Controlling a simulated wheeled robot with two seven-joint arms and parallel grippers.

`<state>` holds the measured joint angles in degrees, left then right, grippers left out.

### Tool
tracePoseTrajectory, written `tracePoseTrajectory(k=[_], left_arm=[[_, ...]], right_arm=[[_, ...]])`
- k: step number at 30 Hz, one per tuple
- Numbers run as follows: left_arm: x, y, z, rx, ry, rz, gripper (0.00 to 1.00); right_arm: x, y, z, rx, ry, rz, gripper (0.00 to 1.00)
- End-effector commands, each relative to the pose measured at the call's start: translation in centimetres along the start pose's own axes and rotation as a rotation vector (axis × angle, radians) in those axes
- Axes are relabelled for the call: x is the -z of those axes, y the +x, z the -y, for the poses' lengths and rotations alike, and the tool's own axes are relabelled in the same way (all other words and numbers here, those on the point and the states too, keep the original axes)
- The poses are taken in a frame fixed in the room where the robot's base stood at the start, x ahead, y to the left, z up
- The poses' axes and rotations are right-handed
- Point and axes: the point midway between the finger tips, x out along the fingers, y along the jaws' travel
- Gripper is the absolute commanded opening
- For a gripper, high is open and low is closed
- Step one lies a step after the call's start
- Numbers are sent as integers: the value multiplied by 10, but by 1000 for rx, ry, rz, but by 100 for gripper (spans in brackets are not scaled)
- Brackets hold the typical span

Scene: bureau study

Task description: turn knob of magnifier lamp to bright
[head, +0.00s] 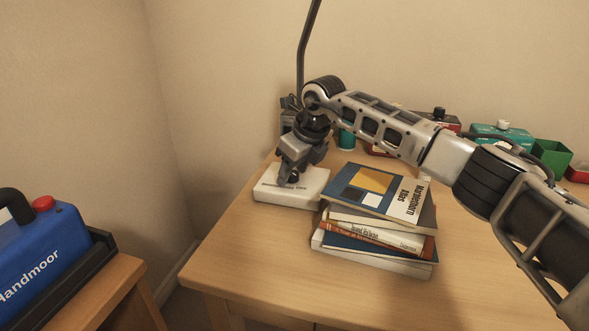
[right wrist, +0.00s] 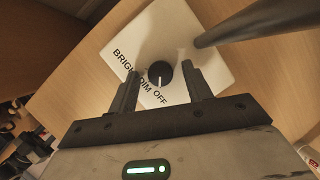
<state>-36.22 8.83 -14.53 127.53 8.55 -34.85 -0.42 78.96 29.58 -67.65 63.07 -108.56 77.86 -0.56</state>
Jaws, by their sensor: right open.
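The magnifier lamp has a white square base (head: 305,198) on the desk and a dark pole (head: 302,55) rising behind it. In the right wrist view the base (right wrist: 205,38) carries a round black knob (right wrist: 159,72) and the printed words BRIGHT, DIM and OFF. The knob's white mark points down towards OFF. My right gripper (head: 290,181) is low over the base. In the wrist view its open fingers (right wrist: 160,72) stand on either side of the knob, with gaps showing; contact is not visible. In the head view the gripper hides the knob. My left gripper is out of view.
A stack of books (head: 375,215) stands close to the right of the base. Behind my right arm are a teal box (head: 503,133) and a green bin (head: 552,155). A blue case (head: 42,255) sits on a separate stand at left. The desk's front left is clear.

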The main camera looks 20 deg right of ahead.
Motion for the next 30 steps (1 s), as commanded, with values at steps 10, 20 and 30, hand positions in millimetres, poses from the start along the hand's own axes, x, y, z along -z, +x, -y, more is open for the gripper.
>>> tracePoseTrajectory(k=[10,20,30], left_arm=[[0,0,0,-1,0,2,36],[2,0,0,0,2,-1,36],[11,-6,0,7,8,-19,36]], right_arm=[[0,0,0,0,0,0,5],[0,-1,0,12,29,-1,5],[-2,-2,-2,95,223,-8,5]])
